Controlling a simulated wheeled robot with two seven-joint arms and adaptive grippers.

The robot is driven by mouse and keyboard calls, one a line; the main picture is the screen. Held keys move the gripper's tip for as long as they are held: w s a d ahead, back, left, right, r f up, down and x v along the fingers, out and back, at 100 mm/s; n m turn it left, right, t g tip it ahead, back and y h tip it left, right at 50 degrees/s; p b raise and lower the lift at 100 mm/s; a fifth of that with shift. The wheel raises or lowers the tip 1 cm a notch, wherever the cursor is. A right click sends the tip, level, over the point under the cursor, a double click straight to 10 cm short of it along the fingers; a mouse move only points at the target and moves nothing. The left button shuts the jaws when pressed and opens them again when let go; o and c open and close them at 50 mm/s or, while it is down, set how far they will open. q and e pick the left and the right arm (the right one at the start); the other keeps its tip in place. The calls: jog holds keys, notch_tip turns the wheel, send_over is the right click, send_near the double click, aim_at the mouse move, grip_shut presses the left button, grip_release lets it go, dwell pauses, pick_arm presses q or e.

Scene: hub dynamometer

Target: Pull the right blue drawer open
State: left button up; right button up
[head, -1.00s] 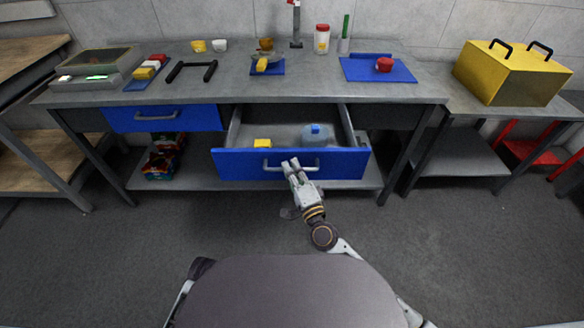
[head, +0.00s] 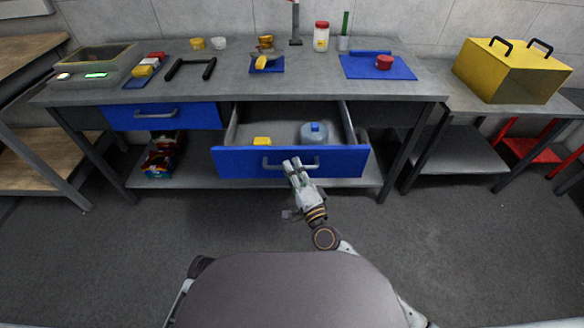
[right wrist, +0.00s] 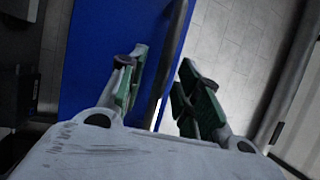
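The right blue drawer (head: 225,162) is pulled well out from under the workbench; its interior shows. Its grey bar handle (head: 271,166) runs across the blue front. In the right wrist view, the handle (right wrist: 172,62) passes between the two green-padded fingers of the gripper (right wrist: 160,92), with a visible gap on each side. The fingers are apart and do not appear to press on the bar. My left gripper is not in view.
The drawer holds a yellow block (head: 262,142) and a blue-topped translucent container (head: 313,134). The left blue drawer (head: 190,117) is shut. The workbench (head: 225,88) carries several small items. The floor (head: 110,245) before the bench is clear.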

jog(key=v, duration=0.7)
jog(key=shift+a, duration=0.25)
jog(key=shift+f, duration=0.15)
jog(key=x, duration=0.7)
jog(key=shift+w+r, duration=0.2)
jog(key=shift+w, duration=0.05)
dwell(0.4)
jog(key=shift+d, duration=0.1)
